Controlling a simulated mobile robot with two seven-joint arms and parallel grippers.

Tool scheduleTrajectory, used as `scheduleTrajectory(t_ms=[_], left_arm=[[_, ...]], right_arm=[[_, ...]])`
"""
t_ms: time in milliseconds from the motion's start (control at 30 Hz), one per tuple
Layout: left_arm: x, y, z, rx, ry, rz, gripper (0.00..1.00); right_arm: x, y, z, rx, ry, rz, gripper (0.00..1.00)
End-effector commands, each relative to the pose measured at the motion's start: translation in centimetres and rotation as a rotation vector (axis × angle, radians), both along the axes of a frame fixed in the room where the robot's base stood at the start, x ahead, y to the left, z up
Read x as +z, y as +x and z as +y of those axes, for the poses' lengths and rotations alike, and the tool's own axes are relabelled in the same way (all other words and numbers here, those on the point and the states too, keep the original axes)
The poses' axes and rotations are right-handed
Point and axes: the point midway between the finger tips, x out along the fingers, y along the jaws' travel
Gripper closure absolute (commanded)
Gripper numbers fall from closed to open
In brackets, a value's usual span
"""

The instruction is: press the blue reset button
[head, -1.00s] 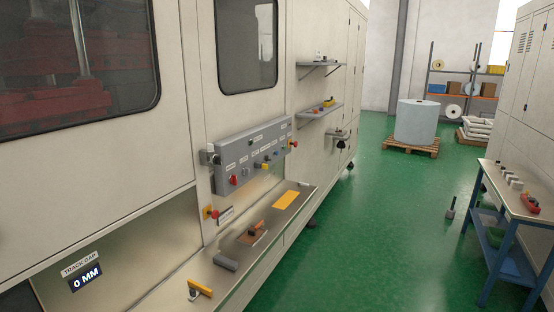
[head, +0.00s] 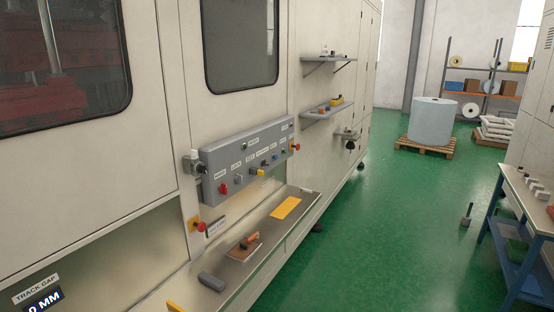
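A grey control box (head: 212,165) with a row of small labelled controls is fixed to the cream machine wall, left of the picture's middle. Neither of my grippers is in view.
A metal ledge (head: 228,283) juts out below the box, with a yellow plate (head: 286,208) and a grey block (head: 212,281) on it. A blue-framed bench (head: 525,215) stands at the right. The green floor (head: 390,235) between is mostly clear.

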Motion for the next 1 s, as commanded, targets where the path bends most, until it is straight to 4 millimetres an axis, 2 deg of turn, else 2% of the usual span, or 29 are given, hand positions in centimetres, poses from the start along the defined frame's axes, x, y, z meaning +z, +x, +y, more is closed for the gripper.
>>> scheduleTrajectory(t_ms=[33, 67, 1000], left_arm=[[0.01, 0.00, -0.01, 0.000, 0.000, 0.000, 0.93], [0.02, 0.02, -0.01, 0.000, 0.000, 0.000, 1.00], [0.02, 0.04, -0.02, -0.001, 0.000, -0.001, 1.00]], right_arm=[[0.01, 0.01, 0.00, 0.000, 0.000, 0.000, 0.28], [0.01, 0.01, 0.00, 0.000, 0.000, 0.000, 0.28], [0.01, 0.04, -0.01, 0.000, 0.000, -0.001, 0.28]])
